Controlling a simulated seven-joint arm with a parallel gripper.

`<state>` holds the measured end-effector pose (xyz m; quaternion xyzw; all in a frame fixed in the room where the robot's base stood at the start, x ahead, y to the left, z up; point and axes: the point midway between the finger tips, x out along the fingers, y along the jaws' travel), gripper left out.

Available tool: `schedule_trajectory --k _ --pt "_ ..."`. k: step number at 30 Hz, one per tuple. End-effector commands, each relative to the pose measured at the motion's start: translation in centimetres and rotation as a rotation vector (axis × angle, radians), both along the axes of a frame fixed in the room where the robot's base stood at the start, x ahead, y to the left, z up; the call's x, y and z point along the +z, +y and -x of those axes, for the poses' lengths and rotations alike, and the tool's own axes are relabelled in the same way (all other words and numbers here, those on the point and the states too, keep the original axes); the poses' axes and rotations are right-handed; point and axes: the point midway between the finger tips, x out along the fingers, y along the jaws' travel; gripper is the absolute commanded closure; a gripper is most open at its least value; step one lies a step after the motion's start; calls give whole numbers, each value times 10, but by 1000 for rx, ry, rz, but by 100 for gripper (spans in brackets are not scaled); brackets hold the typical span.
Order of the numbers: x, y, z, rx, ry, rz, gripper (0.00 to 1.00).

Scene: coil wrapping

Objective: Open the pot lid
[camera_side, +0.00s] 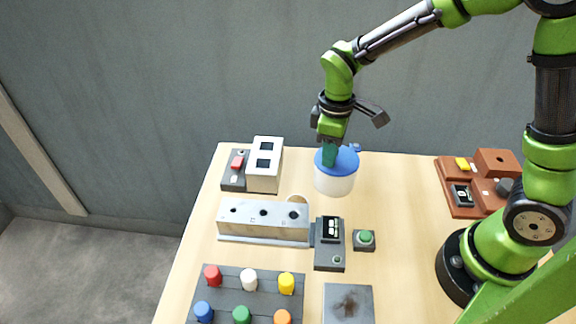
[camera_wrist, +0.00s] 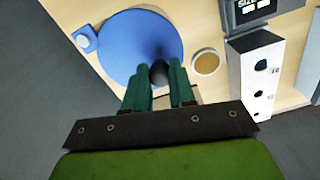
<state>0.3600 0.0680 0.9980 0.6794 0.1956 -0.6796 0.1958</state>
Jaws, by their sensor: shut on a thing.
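The pot (camera_side: 334,183) is a white, translucent round container near the back edge of the table. Its blue lid (camera_side: 347,160) sits on top and appears seated on the rim. The blue lid (camera_wrist: 128,42) with its dark round knob (camera_wrist: 159,72) also shows in the wrist view. My gripper (camera_side: 329,160) points down at the lid from above. In the wrist view the teal fingers of my gripper (camera_wrist: 160,82) are on either side of the knob, shut on it. The fingers partly hide the knob, and the pot's inside is hidden by the lid.
A grey-white block with holes (camera_side: 263,222) stands in front of the pot. A white two-window box (camera_side: 265,165) is to the left. A small display unit (camera_side: 330,243) and green button (camera_side: 365,238) are in front. Clear table lies right of the pot.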

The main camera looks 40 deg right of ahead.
Motion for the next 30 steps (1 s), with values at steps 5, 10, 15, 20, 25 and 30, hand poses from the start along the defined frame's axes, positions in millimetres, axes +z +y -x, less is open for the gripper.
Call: schedule_trajectory --k 5,10,15,20,25,30 --pt "1 0 0 2 -1 0 100" --pt "1 0 2 29 -1 0 100" --pt "1 -1 9 106 -2 0 100" --pt "1 -3 20 225 -1 0 100" --pt "1 -7 33 383 -3 1 100" --pt "1 -14 46 543 -3 1 100"
